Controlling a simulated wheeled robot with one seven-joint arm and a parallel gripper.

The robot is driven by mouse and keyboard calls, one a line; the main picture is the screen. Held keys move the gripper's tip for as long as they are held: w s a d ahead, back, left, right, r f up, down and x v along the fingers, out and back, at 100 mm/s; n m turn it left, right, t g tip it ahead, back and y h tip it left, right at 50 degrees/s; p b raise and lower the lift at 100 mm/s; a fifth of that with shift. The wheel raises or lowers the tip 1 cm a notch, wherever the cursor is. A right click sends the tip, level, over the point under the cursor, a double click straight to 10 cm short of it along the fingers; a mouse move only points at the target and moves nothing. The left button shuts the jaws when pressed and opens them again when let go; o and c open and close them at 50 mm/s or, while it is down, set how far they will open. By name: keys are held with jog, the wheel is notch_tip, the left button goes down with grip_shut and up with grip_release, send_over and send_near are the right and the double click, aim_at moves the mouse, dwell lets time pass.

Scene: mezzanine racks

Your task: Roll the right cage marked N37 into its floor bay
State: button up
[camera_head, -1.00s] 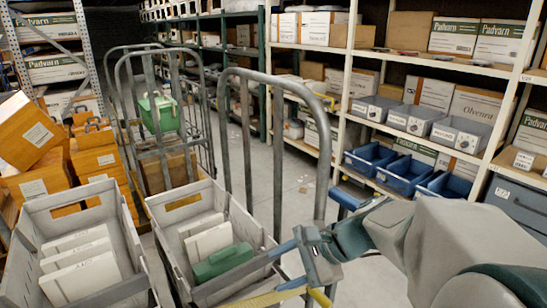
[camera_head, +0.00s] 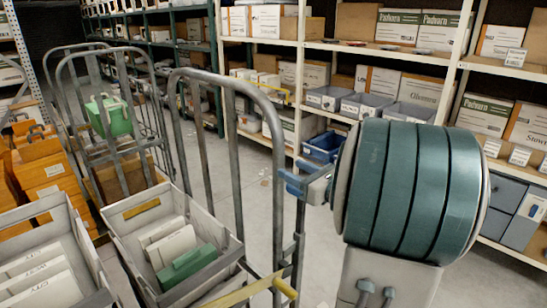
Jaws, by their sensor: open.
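The nearest cage (camera_head: 275,155) is a grey tube frame with a tall rounded hoop, upright on the floor left of centre. A grey crate (camera_head: 135,262) at it holds white files and a green box (camera_head: 187,266). A yellow bar with a round end (camera_head: 285,288) sits low at its right side. Two more hooped cages (camera_head: 68,95) stand behind. I can read no N37 mark, and no floor bay outline is clear. My gripper (camera_head: 291,184) is open, with its blue fingers close beside the nearest cage's right upright; I cannot tell if they touch. My thick arm hides the area right of it.
Cream racks (camera_head: 300,95) with boxes and blue bins (camera_head: 323,146) line the right and back. Orange boxes (camera_head: 45,175) and another grey crate (camera_head: 40,262) crowd the left. Bare grey floor (camera_head: 258,205) shows between the cage and the racks.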

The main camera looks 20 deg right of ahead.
aim_at(274, 160)
jog(key=p+x, duration=0.1)
jog(key=x, duration=0.7)
jog(key=shift+f, duration=0.1)
jog(key=shift+s, duration=0.1)
grip_shut()
